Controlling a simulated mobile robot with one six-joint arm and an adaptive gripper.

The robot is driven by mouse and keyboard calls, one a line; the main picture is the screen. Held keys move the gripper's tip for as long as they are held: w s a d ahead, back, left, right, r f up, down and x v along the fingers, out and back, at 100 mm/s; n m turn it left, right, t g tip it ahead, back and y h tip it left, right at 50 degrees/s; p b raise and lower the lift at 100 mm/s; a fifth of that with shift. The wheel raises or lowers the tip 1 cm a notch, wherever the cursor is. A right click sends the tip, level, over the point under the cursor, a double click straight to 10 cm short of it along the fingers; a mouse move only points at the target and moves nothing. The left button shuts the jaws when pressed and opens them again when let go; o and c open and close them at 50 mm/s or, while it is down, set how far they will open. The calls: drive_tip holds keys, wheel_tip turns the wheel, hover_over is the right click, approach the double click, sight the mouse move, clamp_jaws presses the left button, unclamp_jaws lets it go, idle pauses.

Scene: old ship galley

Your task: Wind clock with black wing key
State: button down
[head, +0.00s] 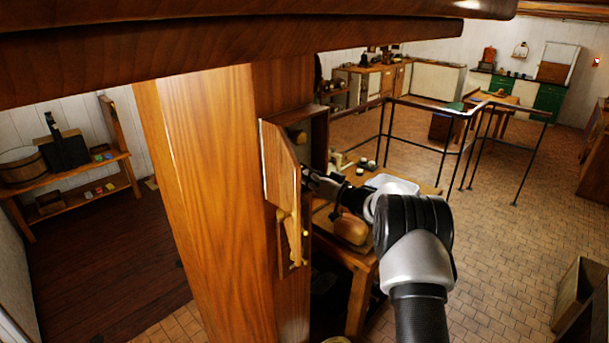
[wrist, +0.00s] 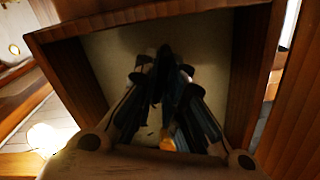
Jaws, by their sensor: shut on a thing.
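An open wooden case (head: 319,128) is fixed to the right side of a thick wooden post. My gripper (head: 308,178) reaches in at the case's lower opening, partly behind the door edge. In the wrist view my gripper (wrist: 164,75) is inside the case, its dark fingers close together before a cream back panel (wrist: 205,55). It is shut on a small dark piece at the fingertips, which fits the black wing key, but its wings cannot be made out. No clock dial shows clearly.
The wooden post (head: 215,200) stands close left of my arm. A wooden table (head: 345,255) with a loaf-like brown object (head: 350,228) and a white basin (head: 392,184) lies below and behind my arm. Dark railings (head: 445,150) stand farther right. The tiled floor at right is mostly clear.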

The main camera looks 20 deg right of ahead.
drive_tip(key=m, duration=1.4)
drive_tip(key=shift+m, duration=0.3)
drive_tip(key=c, duration=1.7)
unclamp_jaws()
drive_tip(key=shift+s, duration=0.1)
drive_tip(key=v, duration=0.6)
